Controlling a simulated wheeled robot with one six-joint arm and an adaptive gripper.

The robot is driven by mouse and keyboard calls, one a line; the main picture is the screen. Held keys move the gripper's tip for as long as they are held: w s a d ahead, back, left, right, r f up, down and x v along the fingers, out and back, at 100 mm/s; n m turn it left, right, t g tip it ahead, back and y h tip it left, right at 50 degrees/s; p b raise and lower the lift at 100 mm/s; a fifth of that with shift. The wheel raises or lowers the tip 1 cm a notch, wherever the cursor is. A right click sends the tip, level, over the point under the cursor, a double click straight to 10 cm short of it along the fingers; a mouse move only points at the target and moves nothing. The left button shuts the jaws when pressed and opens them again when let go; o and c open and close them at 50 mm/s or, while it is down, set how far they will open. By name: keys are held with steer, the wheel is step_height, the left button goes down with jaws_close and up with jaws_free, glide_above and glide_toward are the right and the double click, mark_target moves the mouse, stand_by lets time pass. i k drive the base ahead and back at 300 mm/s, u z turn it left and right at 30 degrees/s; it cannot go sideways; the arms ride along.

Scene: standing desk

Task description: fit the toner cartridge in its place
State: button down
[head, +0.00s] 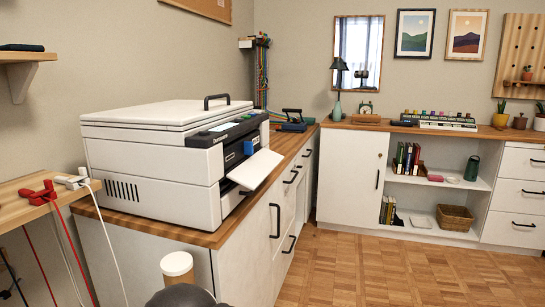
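A white printer (150,160) stands on the wood-topped cabinet at the left. Its front flap (256,169) is folded down, and a dark opening shows behind it. A blue part (249,147) shows at the front of the printer, just above the flap. I cannot tell whether it is the toner cartridge or a part of the printer. No other thing that I can name as the toner cartridge is visible. The inside of the opening is mostly hidden. My gripper is not in view.
A blue and dark device (293,121) sits behind the printer on the same wooden top (283,148). Red clamps (40,192) and cables are on a wooden ledge at the left. The wooden floor (400,270) is clear at the right, before the white cabinets.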

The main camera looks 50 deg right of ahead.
mark_target(234, 152)
steer(key=k, duration=0.75)
steer(key=z, duration=1.05)
steer(key=i, duration=0.5)
